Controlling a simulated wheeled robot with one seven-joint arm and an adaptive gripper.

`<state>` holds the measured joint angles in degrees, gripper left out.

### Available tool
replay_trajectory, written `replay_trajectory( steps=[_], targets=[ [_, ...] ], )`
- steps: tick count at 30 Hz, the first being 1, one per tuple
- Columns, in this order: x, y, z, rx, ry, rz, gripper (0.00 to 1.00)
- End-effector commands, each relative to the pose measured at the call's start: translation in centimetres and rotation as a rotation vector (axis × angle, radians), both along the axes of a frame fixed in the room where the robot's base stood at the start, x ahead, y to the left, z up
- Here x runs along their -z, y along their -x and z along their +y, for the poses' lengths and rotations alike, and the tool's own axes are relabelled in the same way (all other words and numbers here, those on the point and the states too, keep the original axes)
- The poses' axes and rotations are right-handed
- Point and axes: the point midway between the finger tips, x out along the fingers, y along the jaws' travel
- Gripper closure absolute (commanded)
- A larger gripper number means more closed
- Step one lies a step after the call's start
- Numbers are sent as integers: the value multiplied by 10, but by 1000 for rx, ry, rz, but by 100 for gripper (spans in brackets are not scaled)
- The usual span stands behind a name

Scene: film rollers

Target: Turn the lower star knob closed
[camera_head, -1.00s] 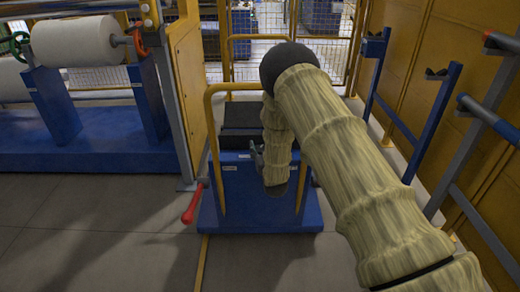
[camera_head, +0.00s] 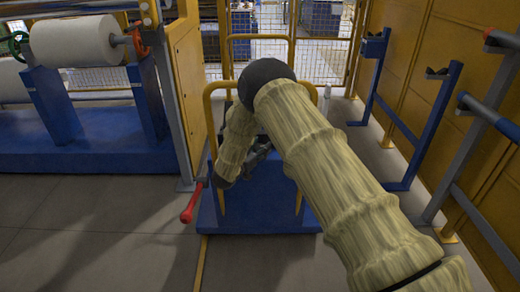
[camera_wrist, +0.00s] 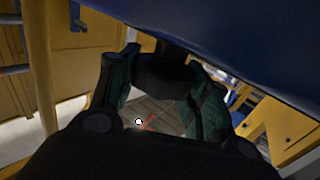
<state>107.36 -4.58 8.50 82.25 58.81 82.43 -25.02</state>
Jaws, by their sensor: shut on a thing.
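My gripper (camera_wrist: 160,82) is in the wrist view, with its two dark green fingers on either side of a dark, rounded piece (camera_wrist: 168,70), which looks like the star knob. The fingers are shut on it, and the blue panel (camera_wrist: 240,45) lies right above it. The knob's points and its turn angle are too dark to make out. In the head view my gripper (camera_head: 259,155) is small and partly hidden by my arm, at the blue cart (camera_head: 270,200). A second star knob cannot be made out.
A red-handled lever (camera_head: 192,204) sticks out at the cart's left. A yellow rail (camera_head: 211,115) rises beside it. White film rolls (camera_head: 75,40) are at the left, blue stands (camera_head: 425,125) at the right. Grey floor is free in front at the left.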

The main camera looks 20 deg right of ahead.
Motion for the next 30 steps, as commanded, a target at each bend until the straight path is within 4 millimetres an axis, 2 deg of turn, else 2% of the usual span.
replay_trajectory(
  steps=[10, 27, 28, 30],
  targets=[
    [0, -1, 0, 148, 0, -2, 77],
    [-1, -1, 0, 178, 1, -3, 77],
    [-1, -1, 0, 178, 1, -3, 49],
    [-1, -1, 0, 178, 1, -3, 36]
  ],
)
